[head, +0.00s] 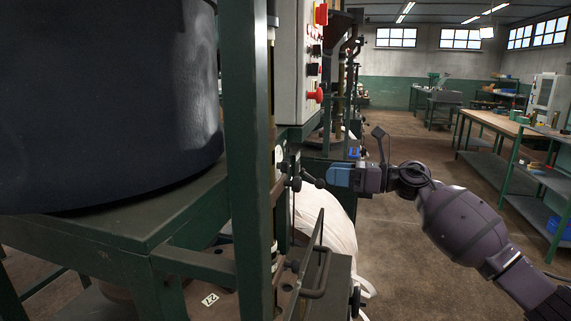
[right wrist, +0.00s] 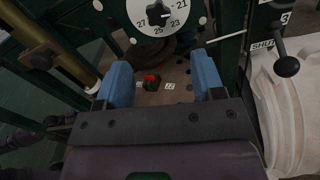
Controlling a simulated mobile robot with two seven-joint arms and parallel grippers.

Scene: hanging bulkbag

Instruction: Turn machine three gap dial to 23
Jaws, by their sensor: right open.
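The gap dial (right wrist: 150,28) is a white disc with a black knob (right wrist: 157,12) in its middle, at the top edge of the right wrist view. Its numbers 21, 23, 25 and 27 show; its upper part is cut off. I cannot tell for sure which number is marked. My right gripper (right wrist: 160,75) is open, its two blue fingers spread below the dial with nothing between them. In the head view my right gripper (head: 337,176) is beside the machine's green frame. The dial is seen nearly edge-on there, if at all. My left gripper is not in view.
A black ball-ended lever (right wrist: 287,66) stands right of the dial by a SHUT label and a tag 3. A dark knob with a red top (right wrist: 152,80) is beyond the fingers. A white bag (head: 325,215) hangs below. The floor at right is open, before a workbench (head: 490,122).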

